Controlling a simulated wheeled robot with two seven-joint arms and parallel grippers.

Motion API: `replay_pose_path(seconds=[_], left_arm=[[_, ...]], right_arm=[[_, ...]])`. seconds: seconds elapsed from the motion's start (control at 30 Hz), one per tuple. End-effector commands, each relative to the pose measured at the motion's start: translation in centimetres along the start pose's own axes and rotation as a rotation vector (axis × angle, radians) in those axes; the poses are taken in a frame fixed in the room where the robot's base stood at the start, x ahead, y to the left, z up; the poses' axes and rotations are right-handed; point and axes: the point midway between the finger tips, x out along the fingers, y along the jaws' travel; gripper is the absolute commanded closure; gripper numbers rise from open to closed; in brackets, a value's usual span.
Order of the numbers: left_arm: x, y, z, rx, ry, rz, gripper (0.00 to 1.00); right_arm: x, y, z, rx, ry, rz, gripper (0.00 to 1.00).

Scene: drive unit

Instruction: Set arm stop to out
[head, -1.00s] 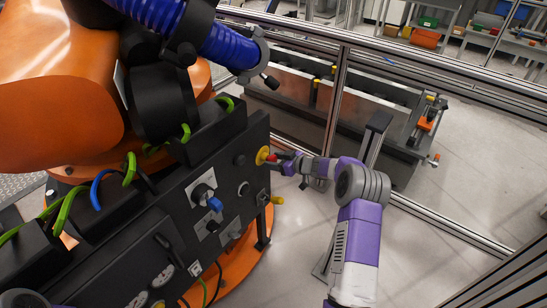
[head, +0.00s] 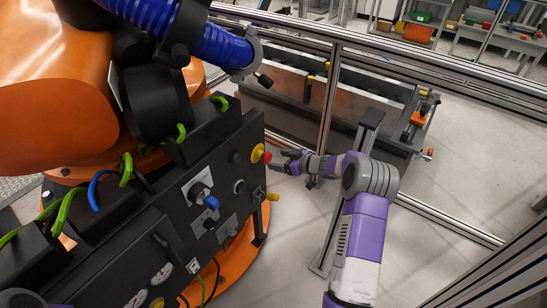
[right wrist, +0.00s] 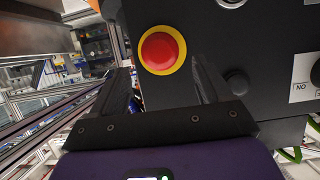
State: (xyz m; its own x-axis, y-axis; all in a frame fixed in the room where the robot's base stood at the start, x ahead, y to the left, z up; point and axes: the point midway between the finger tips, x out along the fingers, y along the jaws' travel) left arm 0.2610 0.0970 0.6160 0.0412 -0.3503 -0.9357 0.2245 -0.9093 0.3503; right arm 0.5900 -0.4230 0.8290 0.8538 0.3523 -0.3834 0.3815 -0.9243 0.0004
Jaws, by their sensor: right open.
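The arm stop is a red mushroom button (head: 267,157) on a yellow ring (head: 257,153), near the right end of the black panel's front face. In the right wrist view the red button (right wrist: 160,50) is seen nearly face on, in front of the fingers. I cannot tell from its look whether it is in or out. My right gripper (head: 279,161) is open and empty, just right of the button with a small gap. In the right wrist view its two black fingers (right wrist: 163,80) stand apart, one to each side below the button.
A metal fence post (head: 330,90) and rails stand behind my right arm.

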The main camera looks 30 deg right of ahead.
Motion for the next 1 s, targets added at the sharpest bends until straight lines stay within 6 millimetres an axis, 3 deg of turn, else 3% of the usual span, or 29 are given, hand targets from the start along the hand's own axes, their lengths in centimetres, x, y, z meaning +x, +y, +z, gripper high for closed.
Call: replay_pose_path(seconds=[0.1,0.33,0.83,1.0], left_arm=[[-0.6,0.2,0.0,0.000,0.000,0.000,1.00],[-0.8,0.3,0.0,0.000,0.000,0.000,1.00],[-0.8,0.3,0.0,0.000,0.000,0.000,1.00],[-0.9,0.3,0.0,0.000,0.000,0.000,1.00]], right_arm=[[-1.8,0.0,-0.1,0.000,-0.002,0.001,0.23],[-2.9,0.0,0.1,0.001,-0.001,0.000,0.23],[-2.7,-0.3,0.2,0.006,0.000,-0.002,0.23],[-0.2,-3.3,1.4,0.100,0.000,0.002,0.23]])
